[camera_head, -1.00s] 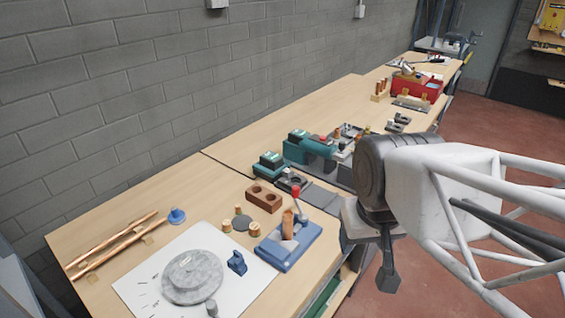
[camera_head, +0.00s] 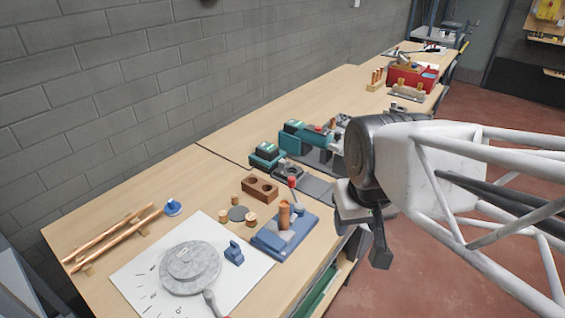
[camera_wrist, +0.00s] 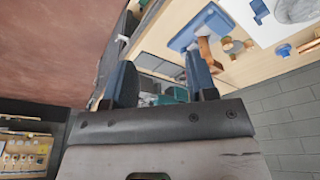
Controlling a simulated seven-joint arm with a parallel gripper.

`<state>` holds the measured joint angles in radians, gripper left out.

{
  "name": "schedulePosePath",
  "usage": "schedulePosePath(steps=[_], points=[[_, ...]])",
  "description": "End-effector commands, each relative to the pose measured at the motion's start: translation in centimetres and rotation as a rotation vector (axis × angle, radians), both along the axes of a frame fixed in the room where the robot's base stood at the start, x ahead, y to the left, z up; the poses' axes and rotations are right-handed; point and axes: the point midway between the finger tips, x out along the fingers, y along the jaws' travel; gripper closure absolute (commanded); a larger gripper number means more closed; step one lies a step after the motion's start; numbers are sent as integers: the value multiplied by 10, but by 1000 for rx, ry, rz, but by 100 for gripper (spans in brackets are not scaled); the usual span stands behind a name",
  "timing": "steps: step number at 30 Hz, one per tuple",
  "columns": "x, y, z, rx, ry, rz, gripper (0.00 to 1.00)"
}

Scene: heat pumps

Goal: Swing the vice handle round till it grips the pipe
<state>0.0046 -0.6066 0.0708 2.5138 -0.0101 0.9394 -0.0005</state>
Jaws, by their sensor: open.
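The vice (camera_head: 273,243) is a blue block at the bench's front edge. A short copper pipe (camera_head: 284,216) stands upright in it. The vice handle (camera_head: 292,183) has a red knob on a grey lever and stands up just behind the pipe. The contact between jaw and pipe is too small to tell. My gripper (camera_head: 367,240) hangs right of the vice, beyond the bench edge, apart from the handle. In the wrist view my gripper (camera_wrist: 160,78) has its two dark fingers spread with nothing held. The vice (camera_wrist: 206,22) and pipe (camera_wrist: 206,52) show beyond; the handle is not clear there.
A brown block with two holes (camera_head: 260,188) and several copper-coloured discs lie behind the vice. A grey round stone-like plate (camera_head: 188,272) on a white sheet and a small blue piece (camera_head: 234,254) are to its left. Teal machines (camera_head: 308,143) stand farther back. A block wall runs behind.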

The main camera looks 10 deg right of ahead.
Motion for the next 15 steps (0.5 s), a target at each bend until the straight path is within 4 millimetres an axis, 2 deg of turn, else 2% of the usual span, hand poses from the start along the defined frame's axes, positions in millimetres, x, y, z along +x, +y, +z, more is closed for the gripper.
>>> schedulePosePath(steps=[8, 15], points=[[44, 4, 2, -10, 34, 67, 48], [90, 9, 0, -20, 65, 138, 48]])
